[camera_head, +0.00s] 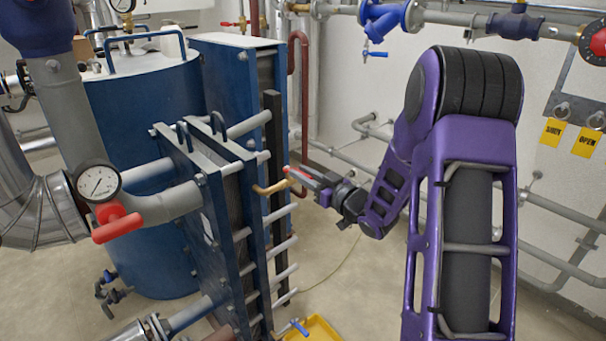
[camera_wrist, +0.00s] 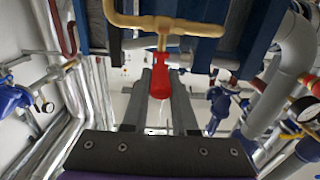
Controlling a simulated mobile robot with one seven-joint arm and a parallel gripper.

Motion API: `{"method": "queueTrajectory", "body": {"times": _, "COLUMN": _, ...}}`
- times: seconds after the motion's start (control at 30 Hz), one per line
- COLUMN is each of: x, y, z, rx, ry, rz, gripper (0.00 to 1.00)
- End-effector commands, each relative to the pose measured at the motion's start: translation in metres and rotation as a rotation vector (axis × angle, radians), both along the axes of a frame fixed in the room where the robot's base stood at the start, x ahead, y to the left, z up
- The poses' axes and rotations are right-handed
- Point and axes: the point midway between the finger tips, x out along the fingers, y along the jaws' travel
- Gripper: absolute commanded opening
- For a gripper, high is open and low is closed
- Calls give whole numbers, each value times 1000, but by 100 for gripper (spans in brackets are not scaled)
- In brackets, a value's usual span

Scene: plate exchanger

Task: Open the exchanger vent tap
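The vent tap is a brass pipe and valve with a red handle. In the wrist view the red handle (camera_wrist: 160,80) points down the picture from the brass pipe (camera_wrist: 165,24). My gripper (camera_wrist: 162,76) has one finger on each side of the handle, with very little gap showing. Whether the fingers press on it cannot be told. In the head view my gripper (camera_head: 298,176) reaches leftward to the brass pipe (camera_head: 270,189) on the right side of the blue plate exchanger (camera_head: 215,215). The handle there is small and partly hidden by the fingers.
A pressure gauge (camera_head: 98,182) and a red-handled valve (camera_head: 117,222) are on the left pipework. A blue tank (camera_head: 150,115) stands behind. Wall pipes (camera_head: 560,205) run along the right. A yellow tray (camera_head: 316,330) lies on the floor below the exchanger.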

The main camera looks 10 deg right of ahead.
Motion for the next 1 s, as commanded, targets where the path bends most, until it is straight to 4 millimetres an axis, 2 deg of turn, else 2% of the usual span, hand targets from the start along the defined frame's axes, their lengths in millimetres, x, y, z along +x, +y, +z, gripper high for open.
{"method": "queueTrajectory", "body": {"times": 0.03, "x": 0, "y": 0, "z": 0, "rx": 0, "ry": 0, "rz": 1, "gripper": 15}}
{"method": "queueTrajectory", "body": {"times": 0.1, "x": 0, "y": 0, "z": 0, "rx": 0, "ry": 0, "rz": 1, "gripper": 2}}
{"method": "queueTrajectory", "body": {"times": 0.13, "x": 0, "y": 0, "z": 0, "rx": 0, "ry": 0, "rz": 1, "gripper": 0}}
{"method": "queueTrajectory", "body": {"times": 1.0, "x": -1, "y": 0, "z": 0, "rx": 0, "ry": 0, "rz": 1, "gripper": 0}}
